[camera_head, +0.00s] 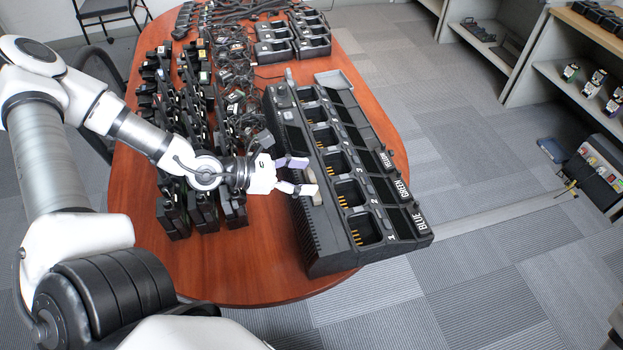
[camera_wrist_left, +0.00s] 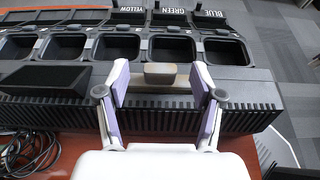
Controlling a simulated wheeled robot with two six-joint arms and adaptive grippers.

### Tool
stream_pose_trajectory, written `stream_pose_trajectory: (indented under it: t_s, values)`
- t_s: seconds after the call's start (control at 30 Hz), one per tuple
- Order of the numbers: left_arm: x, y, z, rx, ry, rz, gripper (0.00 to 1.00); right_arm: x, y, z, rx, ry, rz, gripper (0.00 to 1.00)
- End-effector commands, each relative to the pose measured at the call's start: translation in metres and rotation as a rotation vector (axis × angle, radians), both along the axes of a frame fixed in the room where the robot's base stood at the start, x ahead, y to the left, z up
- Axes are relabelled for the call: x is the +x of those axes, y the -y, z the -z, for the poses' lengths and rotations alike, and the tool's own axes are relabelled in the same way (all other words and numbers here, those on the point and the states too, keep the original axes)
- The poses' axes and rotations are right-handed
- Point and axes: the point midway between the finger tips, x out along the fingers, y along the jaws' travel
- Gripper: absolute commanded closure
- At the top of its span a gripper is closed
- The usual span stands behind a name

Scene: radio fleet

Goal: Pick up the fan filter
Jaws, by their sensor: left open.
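A small tan-grey block, which looks like the fan filter (camera_wrist_left: 160,74), sits on the near side ledge of the long black multi-bay charger (camera_wrist_left: 235,92). In the head view the fan filter (camera_head: 313,198) is partly hidden by a fingertip. My left gripper (camera_head: 306,176) reaches the charger's left side with its pale purple-padded fingers apart. In the left wrist view the open left gripper (camera_wrist_left: 160,82) has one finger on each side of the block, with gaps between. It holds nothing. My right gripper is not in view.
The charger (camera_head: 330,232) stands on a reddish wooden table (camera_head: 262,270). Rows of black radios (camera_head: 172,215) and tangled cables (camera_head: 232,75) lie left of it. A raised black box (camera_head: 298,150) sits on the charger's ledge beside the gripper. Shelves (camera_head: 560,75) stand at right.

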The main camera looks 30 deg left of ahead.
Motion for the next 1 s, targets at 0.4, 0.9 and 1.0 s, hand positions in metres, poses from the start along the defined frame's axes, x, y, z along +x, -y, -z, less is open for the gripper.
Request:
stream_pose_trajectory:
  t_s: [0.4,0.9,1.0]
  values:
    - [0.015,0.014,0.008,-0.002,0.0,0.001,0.33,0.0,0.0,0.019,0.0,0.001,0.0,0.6]
    - [0.015,0.014,0.008,-0.002,-0.001,0.002,0.99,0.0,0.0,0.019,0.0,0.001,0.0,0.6]
    - [0.015,0.013,0.0,-0.003,-0.001,0.001,0.99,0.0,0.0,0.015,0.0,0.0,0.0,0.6]
